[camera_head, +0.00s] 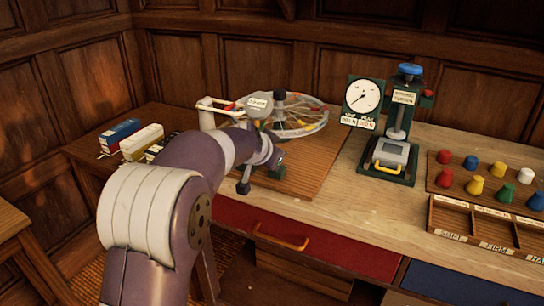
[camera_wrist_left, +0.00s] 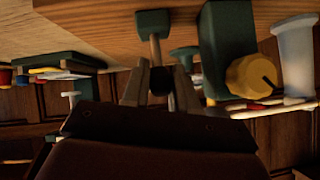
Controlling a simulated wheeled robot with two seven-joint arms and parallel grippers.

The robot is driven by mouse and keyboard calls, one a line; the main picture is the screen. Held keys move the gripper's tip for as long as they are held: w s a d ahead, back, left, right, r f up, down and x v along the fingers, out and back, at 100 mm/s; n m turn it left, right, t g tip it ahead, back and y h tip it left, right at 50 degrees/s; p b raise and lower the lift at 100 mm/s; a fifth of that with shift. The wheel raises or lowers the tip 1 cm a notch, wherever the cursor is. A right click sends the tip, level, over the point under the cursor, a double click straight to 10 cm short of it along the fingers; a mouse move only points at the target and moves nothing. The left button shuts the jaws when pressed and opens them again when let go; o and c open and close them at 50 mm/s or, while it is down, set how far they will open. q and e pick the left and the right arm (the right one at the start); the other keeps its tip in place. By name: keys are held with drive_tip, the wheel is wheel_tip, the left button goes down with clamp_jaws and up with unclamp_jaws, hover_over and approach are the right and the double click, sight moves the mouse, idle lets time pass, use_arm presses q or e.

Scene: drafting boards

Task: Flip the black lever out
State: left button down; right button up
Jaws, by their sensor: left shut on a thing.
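In the head view my left arm reaches to the front of the spoked-wheel device (camera_head: 300,118), and my wrist hides the fingers and most of the lever. My right gripper is in neither view.
The device has a yellow knob (camera_wrist_left: 250,78) and a white handle (camera_wrist_left: 295,55) close beside the lever. A green press with a dial (camera_head: 362,97) stands to the right. Coloured pegs and a divided wooden tray (camera_head: 470,222) lie farther right. Small boxes (camera_head: 141,143) are on the left.

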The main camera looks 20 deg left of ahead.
use_arm(q)
drive_tip(key=c, duration=1.2)
unclamp_jaws()
drive_tip(key=shift+s+a, duration=0.1)
drive_tip(key=v, duration=1.2)
drive_tip(key=shift+s+r, duration=0.2)
drive_tip(key=shift+s, duration=0.05)
